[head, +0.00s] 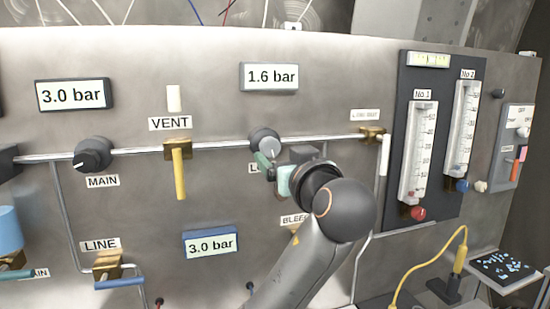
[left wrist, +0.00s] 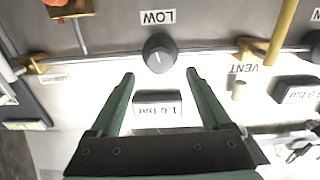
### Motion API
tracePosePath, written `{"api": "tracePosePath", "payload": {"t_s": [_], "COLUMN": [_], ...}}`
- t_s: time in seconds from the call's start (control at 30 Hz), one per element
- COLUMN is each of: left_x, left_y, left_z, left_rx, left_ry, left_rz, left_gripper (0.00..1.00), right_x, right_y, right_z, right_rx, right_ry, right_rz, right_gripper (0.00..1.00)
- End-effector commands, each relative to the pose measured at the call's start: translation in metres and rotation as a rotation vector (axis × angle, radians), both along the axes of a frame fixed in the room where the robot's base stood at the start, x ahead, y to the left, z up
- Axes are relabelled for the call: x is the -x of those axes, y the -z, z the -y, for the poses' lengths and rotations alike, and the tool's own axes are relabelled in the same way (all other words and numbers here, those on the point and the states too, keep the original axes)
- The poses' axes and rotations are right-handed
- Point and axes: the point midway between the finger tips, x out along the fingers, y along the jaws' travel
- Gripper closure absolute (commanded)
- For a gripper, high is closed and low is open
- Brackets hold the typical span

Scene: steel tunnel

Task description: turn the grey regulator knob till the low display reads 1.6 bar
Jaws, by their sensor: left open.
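The grey regulator knob (head: 265,140) sits on the steel panel below the low display (head: 269,77), which reads 1.6 bar. In the left wrist view the knob (left wrist: 160,53) appears upside down, with a white pointer mark and the LOW label (left wrist: 157,17) beside it. The display (left wrist: 158,105) lies between the fingers in that view. My left gripper (left wrist: 160,74) is open. Its green fingertips stand either side of the knob's line, just short of it, with nothing between them. In the head view my gripper (head: 270,168) covers most of the LOW label. My right gripper is not in view.
To the left are the MAIN knob (head: 93,154), a 3.0 bar display (head: 73,95) and the yellow VENT lever (head: 180,172). A horizontal pipe runs behind the knobs. Two flow tubes (head: 418,150) stand at right. Another 3.0 bar display (head: 210,244) sits lower down.

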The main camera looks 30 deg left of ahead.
Motion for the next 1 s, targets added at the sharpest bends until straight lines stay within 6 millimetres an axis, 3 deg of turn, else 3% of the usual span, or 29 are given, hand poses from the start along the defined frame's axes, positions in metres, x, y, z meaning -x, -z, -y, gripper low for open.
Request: {"api": "tracePosePath", "payload": {"t_s": [0.2,0.4,1.0], "left_x": [0.029,0.044,0.046], "left_y": [0.002,0.001,0.001], "left_z": [0.036,0.052,0.055], "left_rx": [0.002,0.001,-0.001], "left_ry": [0.004,0.001,0.0], "left_rz": [0.002,0.001,-0.003], "left_gripper": [0.19,0.19,0.19], "right_x": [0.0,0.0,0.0], "right_y": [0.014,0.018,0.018], "right_z": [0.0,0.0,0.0], "right_rx": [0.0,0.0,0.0], "right_ry": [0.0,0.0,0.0], "right_rz": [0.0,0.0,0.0], "right_gripper": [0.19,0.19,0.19]}}
